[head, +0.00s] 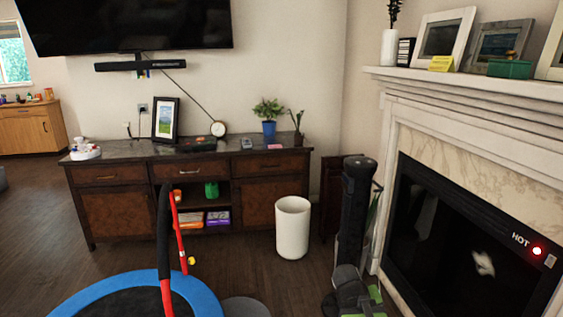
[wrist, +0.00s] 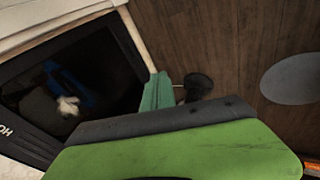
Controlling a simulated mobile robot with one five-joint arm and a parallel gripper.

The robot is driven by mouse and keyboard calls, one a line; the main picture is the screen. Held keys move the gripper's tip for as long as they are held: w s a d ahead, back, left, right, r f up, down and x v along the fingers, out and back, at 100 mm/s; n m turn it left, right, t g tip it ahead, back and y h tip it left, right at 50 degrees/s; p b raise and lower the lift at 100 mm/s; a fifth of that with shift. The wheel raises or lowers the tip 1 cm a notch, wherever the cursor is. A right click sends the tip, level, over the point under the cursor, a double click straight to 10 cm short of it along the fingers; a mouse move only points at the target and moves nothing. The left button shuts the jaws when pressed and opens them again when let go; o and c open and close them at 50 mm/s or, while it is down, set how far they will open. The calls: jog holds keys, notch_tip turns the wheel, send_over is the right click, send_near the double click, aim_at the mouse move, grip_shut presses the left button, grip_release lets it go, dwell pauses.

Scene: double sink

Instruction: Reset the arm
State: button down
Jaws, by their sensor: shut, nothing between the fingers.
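My gripper (wrist: 165,125) shows as a green and dark grey part across the bottom of the wrist view. It is shut, with nothing seen held in it. Grey and green parts also show at the bottom of the head view, right of the middle, low and close to the fireplace. A tall dark upright shape rises just behind them, and I cannot tell whether it is part of my arm.
The fireplace (head: 470,240), with a red light and the word HOT, stands close on the right. A white bin (head: 293,228) and a wooden cabinet (head: 110,208) stand ahead. A blue-rimmed trampoline (head: 205,292) is at lower left. Wooden floor (head: 125,262) lies between.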

jog(key=s+a+f+g+y, duration=0.3)
jog(key=s+a+y, duration=0.25)
jog(key=a, duration=0.55)
notch_tip(320, 180, up, 24)
jog(key=p, duration=2.4)
jog(key=shift+s, duration=0.2)
